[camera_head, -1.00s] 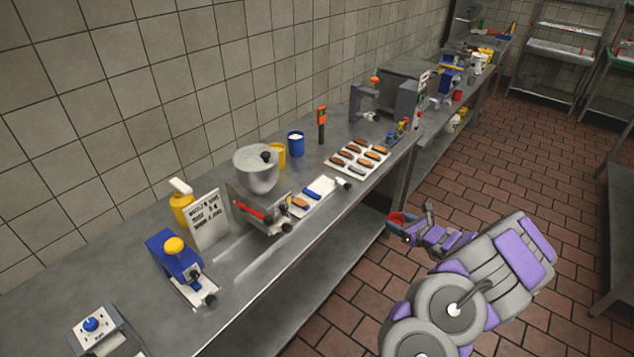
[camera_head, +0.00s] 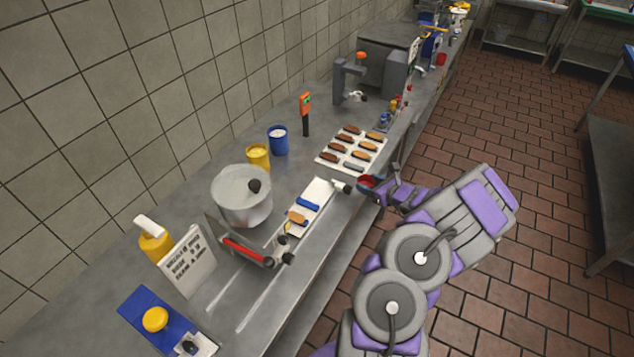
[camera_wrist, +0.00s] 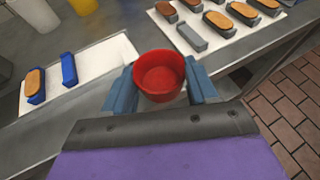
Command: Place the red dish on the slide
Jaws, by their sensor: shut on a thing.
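My gripper (camera_wrist: 160,88) is shut on the red dish (camera_wrist: 159,74), a small round bowl held upright between its two blue-grey fingers in the wrist view. In the head view the red dish (camera_head: 370,181) is mostly hidden by my gripper (camera_head: 377,186), at the counter's front edge, near the right end of the slide. The slide (camera_head: 318,194) appears to be the white tray strip on the counter. It carries a blue piece (camera_head: 308,203) and a tan-topped piece (camera_head: 297,217). It also shows at left in the wrist view (camera_wrist: 105,62).
A white board with several sandwich pieces (camera_head: 328,158) lies behind the dish. A mixing bowl (camera_head: 241,200), yellow cup (camera_head: 257,157), blue cup (camera_head: 278,141) and orange-topped post (camera_head: 305,112) stand further back. Open floor lies right.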

